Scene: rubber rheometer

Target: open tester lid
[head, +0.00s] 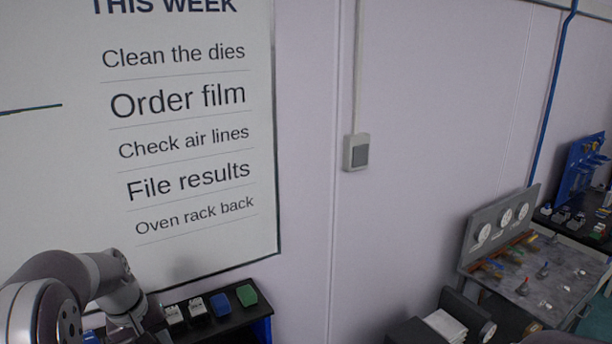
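No tester or lid that I can identify shows in the head view. My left arm comes in at the lower left and bends downward in front of the whiteboard. Its gripper is out of the frame. My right gripper is not in view either.
A whiteboard (190,227) with a written list hangs on the wall. Below it, a dark shelf (238,322) holds small blocks, including a blue one (221,305) and a green one (246,295). A grey bench (560,285) with a gauge panel (500,228) stands at right.

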